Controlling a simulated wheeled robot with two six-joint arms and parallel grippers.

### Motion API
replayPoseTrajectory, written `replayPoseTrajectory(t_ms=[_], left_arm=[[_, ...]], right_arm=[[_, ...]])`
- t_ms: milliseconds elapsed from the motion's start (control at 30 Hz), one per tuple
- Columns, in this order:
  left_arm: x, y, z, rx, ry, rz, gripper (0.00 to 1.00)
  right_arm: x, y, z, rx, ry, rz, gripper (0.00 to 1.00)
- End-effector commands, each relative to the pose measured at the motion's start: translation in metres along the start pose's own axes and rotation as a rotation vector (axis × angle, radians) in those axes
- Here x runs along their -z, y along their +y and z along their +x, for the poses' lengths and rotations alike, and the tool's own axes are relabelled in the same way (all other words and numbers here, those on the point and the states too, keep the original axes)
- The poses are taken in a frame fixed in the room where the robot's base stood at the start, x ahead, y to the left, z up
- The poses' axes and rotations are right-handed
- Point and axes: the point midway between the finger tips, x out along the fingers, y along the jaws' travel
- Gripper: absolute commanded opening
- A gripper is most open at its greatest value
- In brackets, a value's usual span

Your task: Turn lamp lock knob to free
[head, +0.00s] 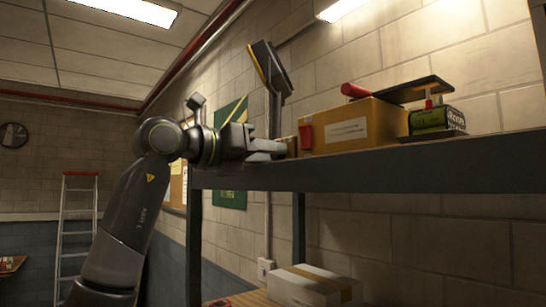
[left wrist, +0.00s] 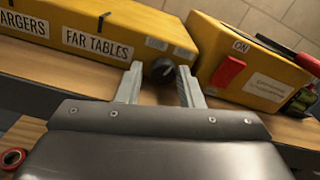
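A round black knob (left wrist: 159,70) with a pale mark shows in the left wrist view, by the yellow box (left wrist: 90,30) labelled "FAR TABLES". My left gripper (left wrist: 160,76) has its two grey fingers apart, one on each side of the knob and very close to it. I cannot tell whether they touch it. In the head view my left gripper (head: 280,148) reaches in at the shelf's left end, and the knob is hidden there. My right gripper is in neither view.
A second yellow box (left wrist: 240,62) with a red switch (left wrist: 229,69) marked "ON" stands close on the right. A green box (head: 430,120) lies further right on the dark shelf (head: 400,165). A black panel (head: 268,68) rises behind my gripper. A red ring (left wrist: 13,158) lies lower left.

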Motion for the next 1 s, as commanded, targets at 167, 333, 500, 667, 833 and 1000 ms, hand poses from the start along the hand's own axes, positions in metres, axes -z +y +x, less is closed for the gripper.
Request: replayPoseTrajectory(t_ms=[167,333,500,667,833,1000], left_arm=[[0.0005,-0.0026,0.0025,-0.001,-0.001,0.000,0.34],[0.0004,-0.0025,0.0025,-0.001,-0.001,0.000,0.34],[0.0005,-0.0025,0.0024,-0.001,0.000,0.000,0.14],[0.0007,-0.0024,0.0025,-0.001,0.000,0.002,0.02],[0.0009,-0.0023,0.0027,-0.001,0.000,0.072,0.02],[0.0010,-0.0025,0.0028,-0.001,0.001,0.236,0.02]], right_arm=[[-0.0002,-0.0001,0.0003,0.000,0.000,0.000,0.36],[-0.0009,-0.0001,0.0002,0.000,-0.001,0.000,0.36],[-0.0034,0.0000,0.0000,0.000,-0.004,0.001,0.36],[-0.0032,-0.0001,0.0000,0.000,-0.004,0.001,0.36],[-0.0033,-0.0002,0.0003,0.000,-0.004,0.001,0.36],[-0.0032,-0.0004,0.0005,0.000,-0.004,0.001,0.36]])
